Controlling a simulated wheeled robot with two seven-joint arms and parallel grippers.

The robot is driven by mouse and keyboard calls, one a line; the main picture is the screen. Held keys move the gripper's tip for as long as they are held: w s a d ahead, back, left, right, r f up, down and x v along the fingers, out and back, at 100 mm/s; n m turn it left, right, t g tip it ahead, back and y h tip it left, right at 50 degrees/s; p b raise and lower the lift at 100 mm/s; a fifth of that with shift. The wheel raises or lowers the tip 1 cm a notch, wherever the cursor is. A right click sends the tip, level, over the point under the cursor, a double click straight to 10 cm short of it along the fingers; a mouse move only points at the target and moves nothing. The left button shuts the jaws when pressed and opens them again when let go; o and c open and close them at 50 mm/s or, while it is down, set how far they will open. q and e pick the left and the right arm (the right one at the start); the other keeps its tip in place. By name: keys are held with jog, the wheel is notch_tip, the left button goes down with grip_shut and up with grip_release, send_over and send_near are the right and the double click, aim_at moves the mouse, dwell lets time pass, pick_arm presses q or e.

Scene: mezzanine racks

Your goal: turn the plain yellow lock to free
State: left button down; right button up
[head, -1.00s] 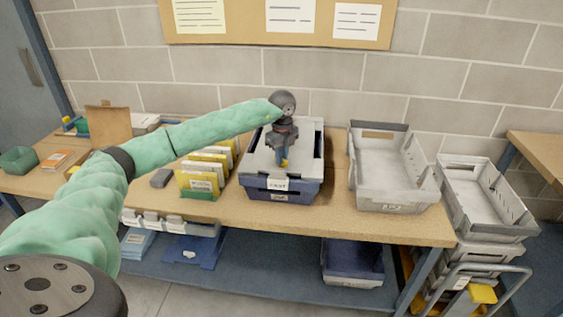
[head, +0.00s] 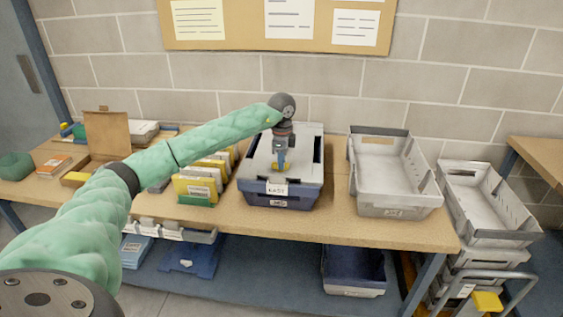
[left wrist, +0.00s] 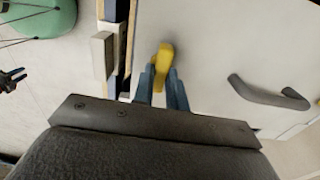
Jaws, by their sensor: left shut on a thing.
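The plain yellow lock (left wrist: 165,58) is a small yellow handle on the pale grey lid of a blue tote (head: 283,199). The tote stands on the workbench and carries a white label reading EAST. My left gripper (left wrist: 161,88) reaches down from above, its blue fingers shut on the yellow lock. Which way the lock is turned is hard to tell.
An empty grey tote (head: 392,202) stands on the bench to the right. Yellow cards in a green holder (head: 196,199) stand close on the left. A cart with grey totes (head: 487,207) is at the far right. A dark handle (left wrist: 268,92) shows in the wrist view.

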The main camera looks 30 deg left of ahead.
jog(key=shift+r, duration=0.25)
jog(key=shift+f, duration=0.1)
pick_arm(q)
jog(key=c, duration=1.4)
grip_release()
